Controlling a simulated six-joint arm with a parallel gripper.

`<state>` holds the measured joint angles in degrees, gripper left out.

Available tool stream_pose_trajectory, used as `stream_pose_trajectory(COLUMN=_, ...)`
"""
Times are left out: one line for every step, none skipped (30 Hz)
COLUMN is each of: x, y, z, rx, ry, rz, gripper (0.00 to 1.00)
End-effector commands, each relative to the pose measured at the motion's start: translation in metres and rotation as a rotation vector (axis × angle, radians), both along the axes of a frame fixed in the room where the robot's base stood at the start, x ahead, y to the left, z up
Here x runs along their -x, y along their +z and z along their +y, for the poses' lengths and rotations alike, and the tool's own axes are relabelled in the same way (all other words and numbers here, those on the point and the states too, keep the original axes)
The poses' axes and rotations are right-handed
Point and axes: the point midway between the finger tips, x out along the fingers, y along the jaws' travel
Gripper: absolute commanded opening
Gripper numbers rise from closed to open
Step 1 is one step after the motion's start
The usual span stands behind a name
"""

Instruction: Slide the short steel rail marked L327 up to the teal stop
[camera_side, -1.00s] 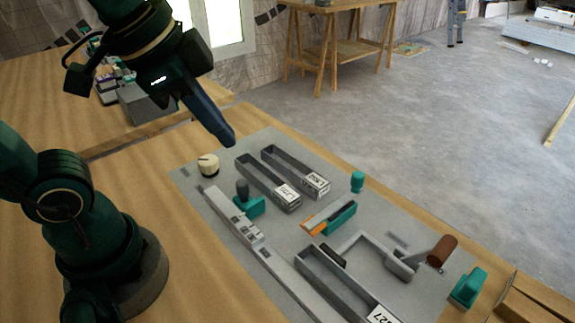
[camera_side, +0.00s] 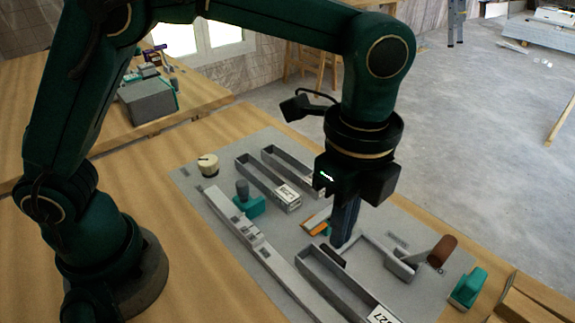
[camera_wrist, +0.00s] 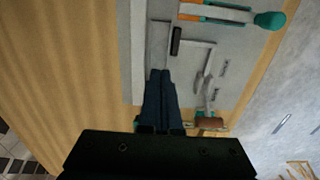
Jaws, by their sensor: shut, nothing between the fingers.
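A grey steel channel rail (camera_side: 345,287) lies at the front of the grey panel. Its end label (camera_side: 381,315) reads "27" at its visible part, the rest being unclear. A teal block (camera_side: 468,288) stands at the panel's right end. Another teal block (camera_side: 249,206) with a dark knob stands at left; I cannot tell which is the stop. My gripper (camera_side: 338,243) is shut and empty, pointing down close to the rail's far end and a black piece (camera_side: 330,257). Contact is unclear. In the wrist view my gripper (camera_wrist: 160,73) covers part of the rail (camera_wrist: 158,42).
Two labelled channels (camera_side: 268,186) lie behind. A bent grey handle with a brown grip (camera_side: 441,251) is right of my gripper. An orange-and-teal piece (camera_side: 318,218) is partly hidden behind it. A long grey bar (camera_side: 262,255) runs along the front left. A cream knob (camera_side: 208,165) stands at the back left.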

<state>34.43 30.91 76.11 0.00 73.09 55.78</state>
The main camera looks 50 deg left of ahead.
Motion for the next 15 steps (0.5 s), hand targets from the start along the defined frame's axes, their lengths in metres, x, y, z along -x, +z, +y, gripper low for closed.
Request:
stream_pose_trajectory(x=0.001, y=-0.004, z=0.000, rx=-0.002, ry=0.000, rz=0.003, gripper=0.00)
stream_pose_trajectory(x=0.001, y=-0.007, z=0.000, rx=-0.001, ry=0.000, rz=0.002, gripper=0.00)
stream_pose_trajectory(x=0.001, y=-0.013, z=0.001, rx=-0.002, ry=0.001, rz=0.003, gripper=0.00)
stream_pose_trajectory(x=0.001, y=-0.017, z=0.001, rx=-0.002, ry=0.001, rz=0.004, gripper=0.00)
stream_pose_trajectory(x=0.001, y=-0.023, z=0.001, rx=-0.003, ry=0.002, rz=0.004, gripper=0.00)
stream_pose_trajectory(x=0.001, y=-0.031, z=0.001, rx=-0.003, ry=0.002, rz=0.005, gripper=0.00)
stream_pose_trajectory(x=0.001, y=-0.037, z=0.001, rx=-0.004, ry=0.002, rz=0.006, gripper=0.00)
stream_pose_trajectory(x=0.001, y=-0.043, z=0.001, rx=-0.004, ry=0.002, rz=0.006, gripper=0.00)
stream_pose_trajectory(x=0.002, y=-0.052, z=0.002, rx=-0.004, ry=0.003, rz=0.006, gripper=0.00)
stream_pose_trajectory(x=0.001, y=-0.058, z=0.001, rx=-0.004, ry=0.003, rz=0.006, gripper=0.00)
stream_pose_trajectory(x=0.001, y=-0.064, z=0.001, rx=-0.004, ry=0.003, rz=0.006, gripper=0.00)
stream_pose_trajectory(x=0.002, y=-0.073, z=0.002, rx=-0.004, ry=0.003, rz=0.006, gripper=0.00)
stream_pose_trajectory(x=0.001, y=-0.079, z=0.002, rx=-0.004, ry=0.003, rz=0.005, gripper=0.00)
stream_pose_trajectory(x=0.001, y=-0.085, z=0.001, rx=-0.003, ry=0.003, rz=0.005, gripper=0.00)
stream_pose_trajectory(x=0.001, y=-0.094, z=0.002, rx=-0.003, ry=0.003, rz=0.005, gripper=0.00)
